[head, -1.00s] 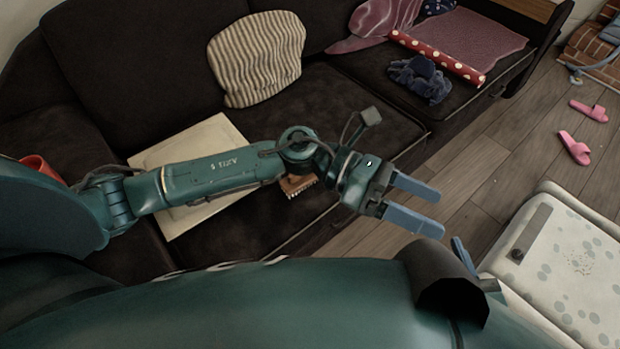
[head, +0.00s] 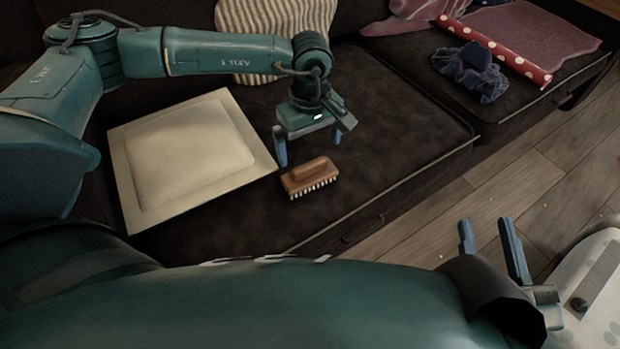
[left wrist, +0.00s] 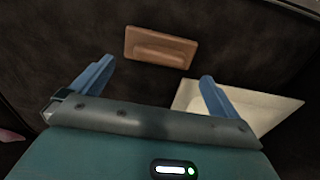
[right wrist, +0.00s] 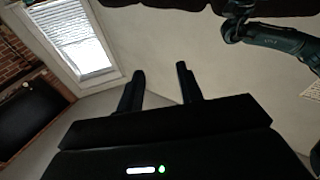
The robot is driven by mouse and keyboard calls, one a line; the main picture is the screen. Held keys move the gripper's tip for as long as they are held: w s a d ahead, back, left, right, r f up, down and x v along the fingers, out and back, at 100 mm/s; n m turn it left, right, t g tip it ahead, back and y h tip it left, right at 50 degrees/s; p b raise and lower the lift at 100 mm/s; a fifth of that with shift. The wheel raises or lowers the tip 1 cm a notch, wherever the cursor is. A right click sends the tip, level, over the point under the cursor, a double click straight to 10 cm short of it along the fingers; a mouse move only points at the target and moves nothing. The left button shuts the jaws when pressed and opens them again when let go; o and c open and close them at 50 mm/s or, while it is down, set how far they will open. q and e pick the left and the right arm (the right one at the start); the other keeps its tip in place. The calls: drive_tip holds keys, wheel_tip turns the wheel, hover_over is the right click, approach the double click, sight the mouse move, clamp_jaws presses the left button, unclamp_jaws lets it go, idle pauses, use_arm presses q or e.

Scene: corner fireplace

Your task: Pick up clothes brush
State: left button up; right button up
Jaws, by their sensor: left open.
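The clothes brush (head: 310,177) has a brown wooden back with a raised grip and pale bristles facing down. It lies on the dark sofa seat, just right of the cream cushion. My left gripper (head: 312,152) is open and empty above the seat, pointing down, slightly behind the brush in the head view. In the left wrist view the brush (left wrist: 160,47) lies beyond the fingertips, between their lines, with no finger touching it. My right gripper (head: 484,238) is open and empty at lower right, and its spread fingers (right wrist: 160,84) point toward the ceiling and wall in the right wrist view.
The cream square cushion (head: 190,150) lies left of the brush. A striped pillow (head: 275,25) leans on the sofa back. A blue cloth (head: 470,72) and a red dotted roll (head: 495,50) lie on the right seat. Bare seat (head: 400,130) is free right of the brush.

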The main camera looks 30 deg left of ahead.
sight(309, 164)
use_arm(q)
drive_tip(key=shift+f, duration=0.8)
wheel_tip(309, 164, down, 5)
drive_tip(key=b, duration=0.2)
drive_tip(key=shift+b, duration=0.35)
drive_tip(key=c, duration=1.1)
use_arm(e)
drive_tip(key=shift+w+a+r+t+y, duration=0.1)
drive_tip(key=shift+a+t+y, duration=0.15)
drive_tip(key=shift+t+y, duration=0.05)
